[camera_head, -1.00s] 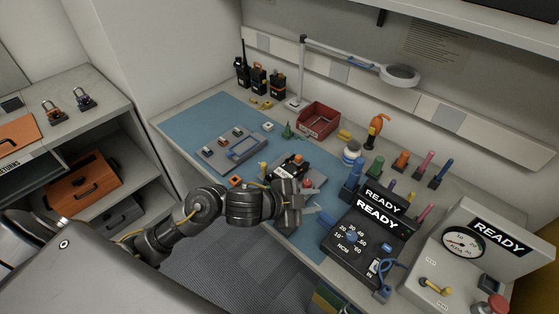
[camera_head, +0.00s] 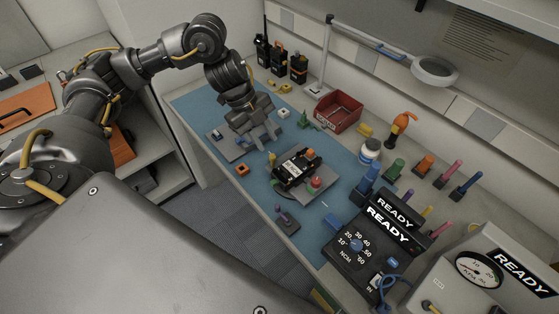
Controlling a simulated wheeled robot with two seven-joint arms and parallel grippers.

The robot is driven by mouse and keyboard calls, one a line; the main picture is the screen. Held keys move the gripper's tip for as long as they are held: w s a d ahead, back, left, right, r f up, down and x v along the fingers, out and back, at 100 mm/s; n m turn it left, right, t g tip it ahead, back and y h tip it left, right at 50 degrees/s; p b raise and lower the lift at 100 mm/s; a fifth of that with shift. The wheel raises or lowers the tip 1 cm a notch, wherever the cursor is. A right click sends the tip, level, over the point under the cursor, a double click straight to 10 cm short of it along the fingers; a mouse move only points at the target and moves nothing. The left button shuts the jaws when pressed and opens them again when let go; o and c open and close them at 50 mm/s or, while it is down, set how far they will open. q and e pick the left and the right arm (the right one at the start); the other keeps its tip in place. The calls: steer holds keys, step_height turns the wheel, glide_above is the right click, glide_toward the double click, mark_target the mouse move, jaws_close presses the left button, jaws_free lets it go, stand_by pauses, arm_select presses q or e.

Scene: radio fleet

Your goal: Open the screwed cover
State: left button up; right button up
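A dark radio-like unit (camera_head: 290,176) lies on a grey fixture (camera_head: 318,187) in the middle of the blue mat. It has a pale label, orange parts and a red knob at its near right. I cannot make out a cover or its screws at this size. My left gripper (camera_head: 261,142) points down over the grey parts tray (camera_head: 222,146), left of and behind the unit. Its fingers look spread, with nothing visible between them. The gripper and wrist hide much of the tray. My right gripper is out of view.
A red bin (camera_head: 338,111) and black-and-orange radios (camera_head: 299,68) stand at the back. A lamp arm (camera_head: 385,52) hangs above. The torque box (camera_head: 357,244) with READY displays (camera_head: 388,222) and several coloured-handled tools stand right. Mat (camera_head: 250,187) in front of the unit is mostly clear.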

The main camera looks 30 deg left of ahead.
mark_target(282, 168)
arm_select(q)
steer(key=x, duration=1)
steer(key=shift+p, duration=0.3)
steer(key=shift+c, duration=0.4)
jaws_close()
